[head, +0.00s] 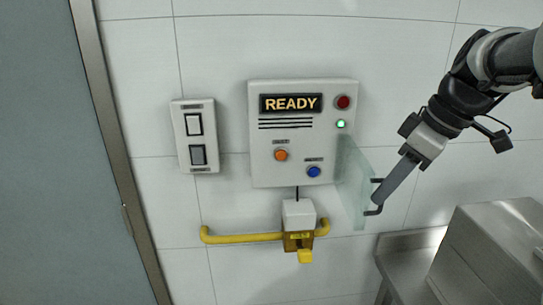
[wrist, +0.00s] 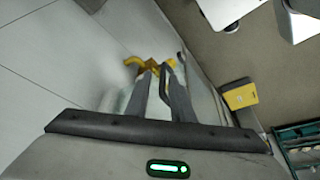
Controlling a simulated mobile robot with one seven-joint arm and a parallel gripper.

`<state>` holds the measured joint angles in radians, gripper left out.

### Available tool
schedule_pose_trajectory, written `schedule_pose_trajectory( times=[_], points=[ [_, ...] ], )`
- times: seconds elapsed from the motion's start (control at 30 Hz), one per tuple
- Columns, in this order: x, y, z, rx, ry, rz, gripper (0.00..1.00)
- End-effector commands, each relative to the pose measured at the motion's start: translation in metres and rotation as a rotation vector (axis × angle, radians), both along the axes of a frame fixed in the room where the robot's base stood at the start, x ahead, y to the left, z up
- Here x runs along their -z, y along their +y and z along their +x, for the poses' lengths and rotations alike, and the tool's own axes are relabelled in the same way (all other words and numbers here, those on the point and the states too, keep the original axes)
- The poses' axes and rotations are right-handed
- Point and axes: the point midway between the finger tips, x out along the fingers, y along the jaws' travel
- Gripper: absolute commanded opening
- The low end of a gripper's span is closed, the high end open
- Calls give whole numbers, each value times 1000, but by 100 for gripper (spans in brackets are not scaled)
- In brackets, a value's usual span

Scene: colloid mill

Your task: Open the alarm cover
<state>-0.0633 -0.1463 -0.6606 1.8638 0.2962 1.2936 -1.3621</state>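The alarm cover (head: 354,182) is a clear, glass-like flap at the lower right of the white control panel (head: 304,133). It stands swung out from the panel face, leaving the orange and blue buttons uncovered. A dark handle (head: 375,195) is on its outer edge. My gripper (head: 380,199) is at this handle, reaching in from the upper right. In the wrist view, the two grey fingers (wrist: 159,72) stand apart, with the dark handle (wrist: 164,83) between them, closer to the right finger. Firm contact cannot be made out.
A yellow rail (head: 240,238) with a white and yellow box (head: 299,215) is below the panel. A switch plate (head: 195,136) is to the left, beside a grey door (head: 45,160). A metal machine or bench (head: 490,255) stands at lower right, below my arm.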

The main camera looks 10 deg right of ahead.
Motion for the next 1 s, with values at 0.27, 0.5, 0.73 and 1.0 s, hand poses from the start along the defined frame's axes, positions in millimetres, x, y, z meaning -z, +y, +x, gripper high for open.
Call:
schedule_pose_trajectory(
  times=[0.27, 0.5, 0.73, 1.0],
  points=[
    [-4, 1, 4, 0, -16, -1, 15],
    [-20, -4, -1, 1, -18, -1, 15],
    [-69, -17, -17, 2, -18, -2, 15],
    [-126, -33, -39, 2, -7, -1, 15]
  ],
)
